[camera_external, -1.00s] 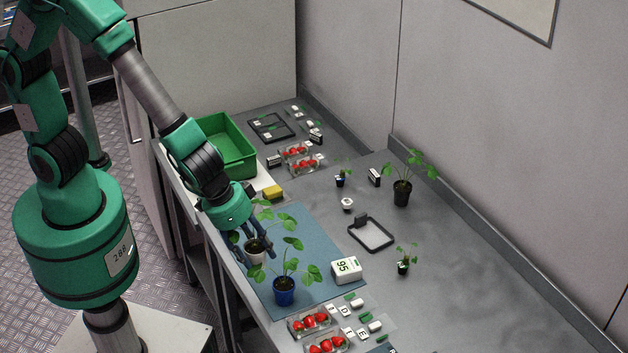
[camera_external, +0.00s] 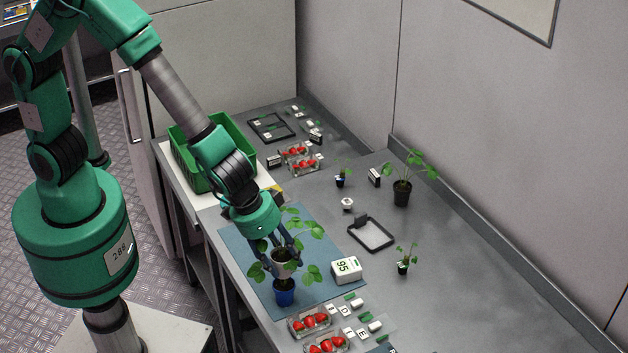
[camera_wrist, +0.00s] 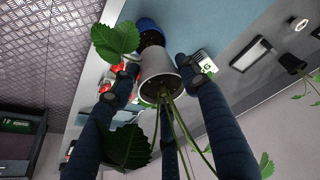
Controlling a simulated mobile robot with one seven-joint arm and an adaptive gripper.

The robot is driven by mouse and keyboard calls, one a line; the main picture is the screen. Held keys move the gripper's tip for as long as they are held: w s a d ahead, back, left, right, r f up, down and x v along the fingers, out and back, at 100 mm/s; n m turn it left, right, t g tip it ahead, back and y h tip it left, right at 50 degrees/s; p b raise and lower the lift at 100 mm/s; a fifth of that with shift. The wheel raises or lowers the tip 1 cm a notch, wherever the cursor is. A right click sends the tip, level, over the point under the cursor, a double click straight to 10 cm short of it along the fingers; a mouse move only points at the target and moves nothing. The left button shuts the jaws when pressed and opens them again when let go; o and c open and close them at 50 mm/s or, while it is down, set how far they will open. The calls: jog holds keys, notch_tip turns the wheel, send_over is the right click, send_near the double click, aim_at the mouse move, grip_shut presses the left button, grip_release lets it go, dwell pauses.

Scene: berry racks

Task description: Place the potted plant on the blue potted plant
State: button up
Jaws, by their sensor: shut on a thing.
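My gripper (camera_external: 277,246) is shut on a potted plant in a white pot (camera_external: 284,263), with dark soil and green leaves. The white pot also shows in the wrist view (camera_wrist: 160,77), between my dark fingers. The blue potted plant (camera_external: 284,292) stands upright on the blue mat (camera_external: 239,251). In the external view the white pot is directly above the blue pot and overlaps it in the picture. In the wrist view the blue pot (camera_wrist: 149,27) shows just past the white pot's base. I cannot tell whether the pots touch. The blue plant's stems are mostly hidden.
A white box marked 95 (camera_external: 346,270) stands right of the pots. Strawberry packs (camera_external: 310,322) lie in front. A green crate (camera_external: 183,160) stands behind. A black-rimmed tray (camera_external: 371,220) and several small plants are to the right. The right front of the table is clear.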

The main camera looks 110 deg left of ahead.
aim_at(282, 268)
jog(key=shift+f, duration=1.75)
jog(key=shift+f+b, duration=0.1)
jog(key=shift+b, duration=0.3)
jog(key=o, duration=1.2)
jog(key=shift+r, duration=0.5)
jog(key=p+v, duration=0.1)
jog(key=v, duration=1)
jog(key=shift+s, duration=0.15)
jog(key=shift+d+r, duration=0.1)
jog(key=shift+r, duration=0.1)
